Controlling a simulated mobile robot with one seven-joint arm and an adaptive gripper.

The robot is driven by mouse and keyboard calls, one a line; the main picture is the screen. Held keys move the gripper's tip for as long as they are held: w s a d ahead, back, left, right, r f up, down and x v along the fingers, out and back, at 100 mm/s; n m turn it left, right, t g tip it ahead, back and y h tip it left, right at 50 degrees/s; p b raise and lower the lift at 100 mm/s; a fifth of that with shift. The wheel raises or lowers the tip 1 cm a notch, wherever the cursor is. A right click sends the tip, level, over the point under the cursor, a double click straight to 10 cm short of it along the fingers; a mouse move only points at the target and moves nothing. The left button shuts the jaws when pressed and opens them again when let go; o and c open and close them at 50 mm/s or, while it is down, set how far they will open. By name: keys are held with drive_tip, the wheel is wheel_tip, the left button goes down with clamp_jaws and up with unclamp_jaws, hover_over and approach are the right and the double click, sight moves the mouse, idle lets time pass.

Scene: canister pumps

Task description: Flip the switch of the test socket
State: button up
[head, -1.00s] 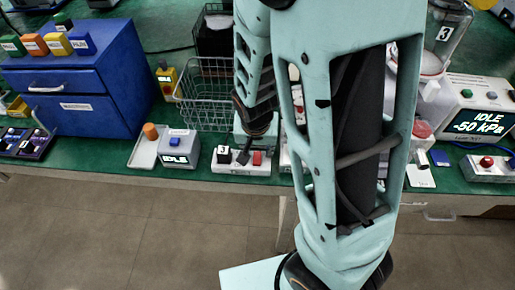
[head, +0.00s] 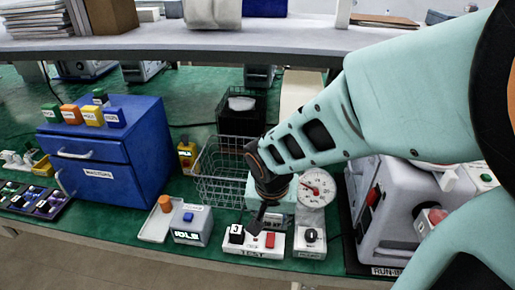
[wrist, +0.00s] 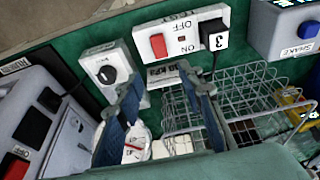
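The test socket (head: 240,250) is a white box at the bench's front edge in the head view, labelled TEST. A black plug marked 3 (head: 236,234) sits in it. Its red switch (head: 270,240) is to the right of the plug. I cannot tell which way the switch is tipped. My gripper (head: 256,226) is just above and behind the socket, pointing down. In the wrist view my gripper (wrist: 158,82) has its two fingers apart with nothing between them.
A white box with a black knob (head: 310,236) stands right of the socket, a gauge (head: 317,187) behind it. A wire basket (head: 218,180) stands behind. A large grey machine (head: 385,215) is at the right.

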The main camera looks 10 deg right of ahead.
drive_tip(key=shift+v, duration=1.25)
drive_tip(key=shift+w+a, duration=0.1)
drive_tip(key=shift+w, duration=0.05)
drive_tip(key=s+d+r+n+p, duration=0.1)
drive_tip(key=r+p, duration=0.3)
drive_tip(key=r, duration=0.4)
drive_tip(key=s+r+n+t+p, duration=0.1)
drive_tip(key=s+r+p, duration=0.3)
drive_tip(key=r, duration=0.4)
drive_tip(key=s+d+r+n+t+y+p, duration=0.1)
drive_tip(key=s+r+p, duration=0.2)
drive_tip(key=r, duration=0.5)
drive_tip(key=shift+d+n+p, duration=0.3)
drive_tip(key=shift+d+p, duration=0.05)
drive_tip(key=shift+p, duration=0.2)
drive_tip(key=shift+s+f, duration=0.1)
drive_tip(key=shift+c, duration=0.7)
drive_tip(key=shift+d, duration=0.2)
